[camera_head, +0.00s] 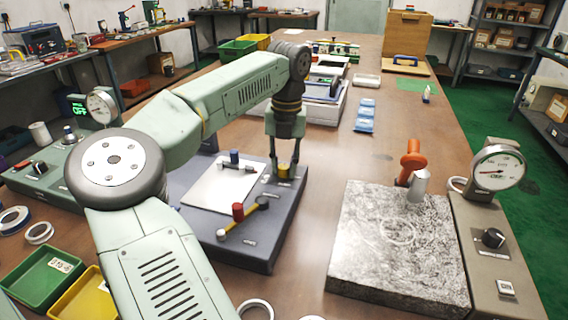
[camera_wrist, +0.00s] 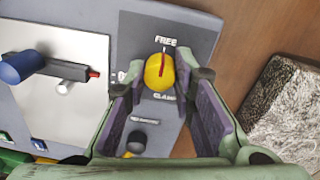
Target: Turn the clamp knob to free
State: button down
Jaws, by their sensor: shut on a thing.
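The yellow clamp knob (camera_wrist: 158,73) stands on the grey fixture base (camera_head: 262,240), between a FREE label (camera_wrist: 165,41) above it and a partly hidden CLAMP label (camera_wrist: 164,97) below in the wrist view. The red line on the knob runs up towards FREE. My gripper (camera_head: 284,167) points down at the fixture's far right corner, its fingers on either side of the knob. It is shut on the knob. In the head view the yellow knob (camera_head: 286,174) shows between the fingertips.
On the fixture are a pale plate (camera_head: 215,187), a blue-ended probe (camera_head: 235,157) and a red-knobbed lever (camera_head: 238,211). A speckled stone slab (camera_head: 390,250) and a dial gauge unit (camera_head: 497,170) stand to the right. Bare table lies between fixture and slab.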

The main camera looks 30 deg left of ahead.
aim_at(286, 166)
dwell(0.4)
jog(key=c, duration=1.3)
grip_release()
jog(key=shift+c, duration=0.2)
notch_tip(286, 166, up, 12)
jog(key=shift+d, duration=0.2)
jog(key=shift+w, duration=0.1)
